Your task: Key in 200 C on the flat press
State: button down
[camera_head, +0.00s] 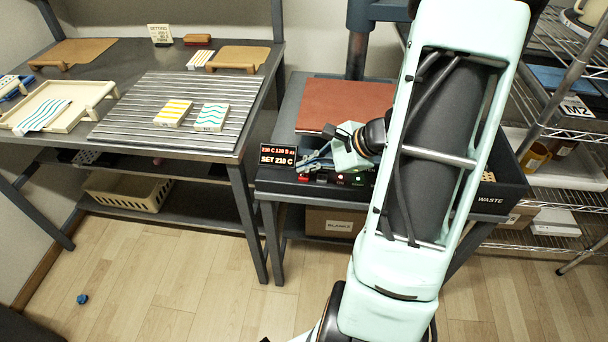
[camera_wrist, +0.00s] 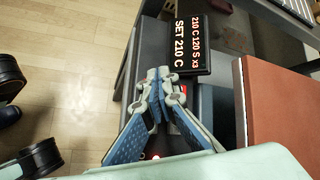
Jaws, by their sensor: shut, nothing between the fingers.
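The flat press has a reddish-brown platen (camera_head: 345,104) on a dark base, and its edge also shows in the wrist view (camera_wrist: 280,115). Its display (camera_head: 278,156) reads "210 C 120 S x3" and "SET 210 C"; the same text shows in the wrist view (camera_wrist: 188,45). A red key and small lights sit on the panel below the display. My gripper (camera_head: 305,168) is shut and empty, over the control panel just right of the display. In the wrist view its blue-padded fingers (camera_wrist: 158,75) meet at the tips beside the display. They hide most of the keys, and contact with a key cannot be told.
A ribbed rack (camera_head: 150,85) with patterned pieces stands on the left table, beside a cream tray (camera_head: 90,97). A bin marked WASTE (camera_head: 490,200) is right of the press. A wire shelf (camera_head: 560,130) stands at the far right. The floor in front is mostly clear.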

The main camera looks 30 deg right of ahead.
aim_at(307, 176)
jog(key=shift+f, duration=0.15)
jog(key=shift+f+b, duration=0.3)
jog(key=shift+b, duration=0.25)
jog(key=shift+f+b, duration=0.45)
jog(key=shift+b, duration=0.1)
dwell(0.6)
dwell(0.3)
jog(key=shift+r+p, duration=0.6)
jog(key=shift+r, duration=0.35)
notch_tip(307, 176, up, 5)
jog(key=p, duration=0.3)
jog(key=shift+p, duration=0.4)
dwell(1.1)
